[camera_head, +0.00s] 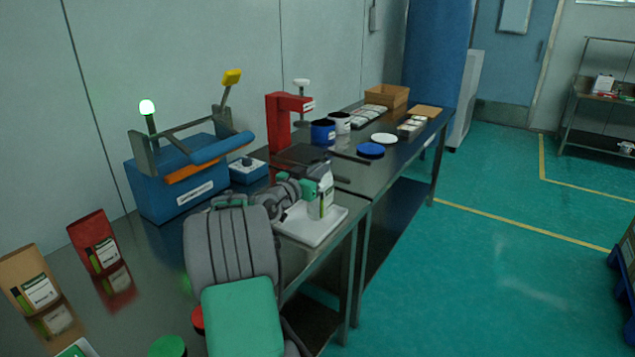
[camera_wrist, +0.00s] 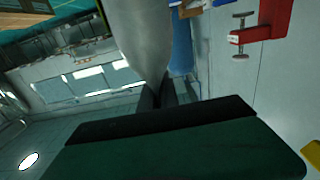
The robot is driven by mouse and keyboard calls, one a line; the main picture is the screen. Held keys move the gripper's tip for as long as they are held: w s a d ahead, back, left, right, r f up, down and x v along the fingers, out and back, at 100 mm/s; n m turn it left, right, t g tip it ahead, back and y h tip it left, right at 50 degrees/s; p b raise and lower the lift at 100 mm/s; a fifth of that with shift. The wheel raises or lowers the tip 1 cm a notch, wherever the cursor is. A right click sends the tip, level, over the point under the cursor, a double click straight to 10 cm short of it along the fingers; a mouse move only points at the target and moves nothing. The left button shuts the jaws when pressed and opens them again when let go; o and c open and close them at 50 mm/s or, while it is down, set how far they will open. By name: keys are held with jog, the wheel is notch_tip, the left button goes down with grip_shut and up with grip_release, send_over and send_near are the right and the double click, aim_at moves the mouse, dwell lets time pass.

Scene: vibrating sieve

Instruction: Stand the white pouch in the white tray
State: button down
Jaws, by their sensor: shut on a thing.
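In the wrist view the gripper (camera_wrist: 163,97) closes on a pale grey, blurred surface of the pouch (camera_wrist: 142,35). The tray lies near the front right edge of the steel bench.
A blue machine (camera_head: 178,182) with a green lamp stands behind my arm, beside a small blue box (camera_head: 248,171). A red press (camera_head: 277,120) stands beyond the tray. A red pouch (camera_head: 95,243) and a brown pouch (camera_head: 27,278) stand at lower left. The aisle floor is clear.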

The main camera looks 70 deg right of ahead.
jog(key=shift+w+d+f, duration=0.25)
jog(key=shift+d+f, duration=0.05)
jog(key=shift+w+d+f, duration=0.1)
jog(key=shift+w+f, duration=0.05)
jog(key=shift+f, duration=1.7)
jog(key=shift+f, duration=0.15)
jog(key=c, duration=1.6)
grip_release()
